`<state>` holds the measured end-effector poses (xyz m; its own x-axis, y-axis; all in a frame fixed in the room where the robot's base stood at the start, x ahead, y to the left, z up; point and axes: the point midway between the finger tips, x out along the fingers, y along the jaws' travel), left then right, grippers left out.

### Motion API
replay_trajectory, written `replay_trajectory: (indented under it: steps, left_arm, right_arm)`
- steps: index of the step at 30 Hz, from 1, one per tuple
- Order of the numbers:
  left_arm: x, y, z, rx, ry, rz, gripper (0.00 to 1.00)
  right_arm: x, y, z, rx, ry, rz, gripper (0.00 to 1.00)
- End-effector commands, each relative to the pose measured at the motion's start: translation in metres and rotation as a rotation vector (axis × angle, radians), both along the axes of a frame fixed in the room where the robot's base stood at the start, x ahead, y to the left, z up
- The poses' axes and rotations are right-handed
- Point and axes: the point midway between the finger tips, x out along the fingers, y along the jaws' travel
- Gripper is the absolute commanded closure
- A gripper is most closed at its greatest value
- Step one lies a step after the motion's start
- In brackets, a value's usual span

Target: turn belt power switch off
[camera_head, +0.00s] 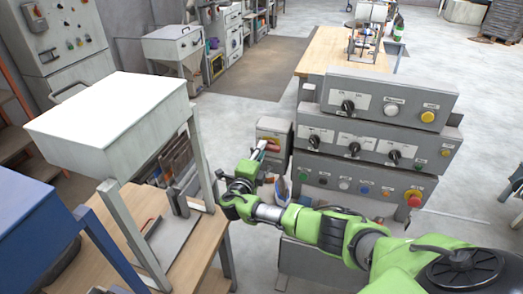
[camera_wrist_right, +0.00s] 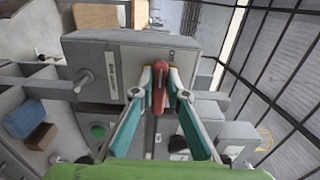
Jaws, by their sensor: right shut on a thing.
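The belt power switch is a grey box (camera_head: 283,127) on the left side of the control console, with a red handle (camera_wrist_right: 158,92) on its front. My right gripper (camera_head: 262,153) reaches it from the front left. In the right wrist view my gripper (camera_wrist_right: 160,80) has its two teal fingers closed around the red handle, one on each side. The label beside the handle is too small to read. My left gripper is not in view.
The console (camera_head: 378,145) has stacked panels with black knobs, coloured buttons and a red emergency stop (camera_head: 414,198). A wooden table with a white-topped hopper (camera_head: 110,105) stands at the left. A workbench (camera_head: 335,50) stands behind the console. Open floor lies between them.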

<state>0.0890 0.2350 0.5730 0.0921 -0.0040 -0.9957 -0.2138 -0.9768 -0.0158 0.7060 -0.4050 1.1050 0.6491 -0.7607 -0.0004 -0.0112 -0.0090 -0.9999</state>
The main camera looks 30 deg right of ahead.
Motion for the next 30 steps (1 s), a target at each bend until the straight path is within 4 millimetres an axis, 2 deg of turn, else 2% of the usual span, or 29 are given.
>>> replay_trajectory:
  steps: [1, 8, 9, 10, 11, 25, 30]
  left_arm:
    - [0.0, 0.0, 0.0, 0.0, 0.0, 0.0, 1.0]
    - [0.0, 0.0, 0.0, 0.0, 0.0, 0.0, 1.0]
    - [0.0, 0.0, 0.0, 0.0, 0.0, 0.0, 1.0]
    - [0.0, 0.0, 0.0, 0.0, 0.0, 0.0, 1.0]
    - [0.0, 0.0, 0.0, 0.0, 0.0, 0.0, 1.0]
    - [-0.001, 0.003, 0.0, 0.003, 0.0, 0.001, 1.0]
    - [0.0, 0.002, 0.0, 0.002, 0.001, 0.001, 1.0]
  right_arm:
    - [0.002, -0.001, 0.005, -0.007, -0.005, 0.001, 1.0]
    - [0.002, -0.001, 0.005, -0.007, -0.005, 0.001, 1.0]
    - [0.002, -0.001, 0.005, -0.007, -0.005, 0.001, 0.79]
    - [0.002, -0.001, 0.005, -0.007, -0.006, 0.0, 0.71]
    - [0.002, -0.001, 0.004, -0.006, -0.005, 0.0, 0.69]
    - [0.0, 0.001, 0.001, -0.002, -0.001, 0.001, 0.69]
    - [-0.011, 0.015, -0.001, 0.001, -0.001, 0.004, 0.69]
